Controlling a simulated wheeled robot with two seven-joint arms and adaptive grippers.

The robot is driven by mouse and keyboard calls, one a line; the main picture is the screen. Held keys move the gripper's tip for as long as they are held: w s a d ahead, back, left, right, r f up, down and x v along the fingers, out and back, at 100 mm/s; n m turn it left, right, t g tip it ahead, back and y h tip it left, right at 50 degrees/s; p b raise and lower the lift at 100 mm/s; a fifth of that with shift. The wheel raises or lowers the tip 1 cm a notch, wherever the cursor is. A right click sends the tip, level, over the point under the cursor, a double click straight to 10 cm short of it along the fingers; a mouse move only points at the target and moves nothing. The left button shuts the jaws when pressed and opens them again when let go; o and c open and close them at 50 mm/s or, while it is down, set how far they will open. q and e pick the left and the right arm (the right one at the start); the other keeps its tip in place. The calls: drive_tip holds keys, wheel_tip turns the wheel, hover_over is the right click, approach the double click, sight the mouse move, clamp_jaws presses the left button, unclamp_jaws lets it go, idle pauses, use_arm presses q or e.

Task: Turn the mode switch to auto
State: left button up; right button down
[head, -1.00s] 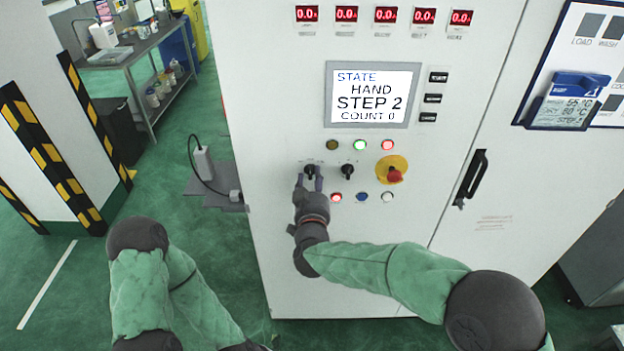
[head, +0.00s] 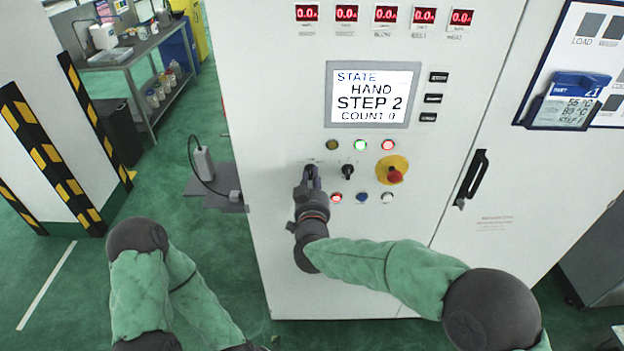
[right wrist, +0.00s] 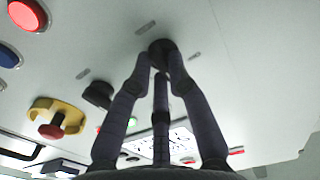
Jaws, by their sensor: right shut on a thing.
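The mode switch is a black rotary knob on the white cabinet door. In the right wrist view the knob (right wrist: 161,45) sits between my fingertips. In the head view my right gripper (head: 311,172) covers it almost fully, so its pointing direction is hidden. My right gripper is shut on the knob, with its fingers around it. The cabinet screen (head: 371,95) reads STATE HAND, STEP 2, COUNT 0. My left arm shows at the lower left; its gripper is out of view.
A second black knob (head: 347,172) is just right of the gripper. A red emergency stop on a yellow base (head: 393,170) is further right. Lamps sit above and buttons below. A black door handle (head: 473,178) is at the right.

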drive_tip(key=shift+f+m+b, duration=0.2)
drive_tip(key=shift+m+b, duration=3.85)
drive_tip(key=shift+m, duration=0.35)
drive_tip(key=c, duration=1.2)
unclamp_jaws()
drive_tip(key=s, duration=1.2)
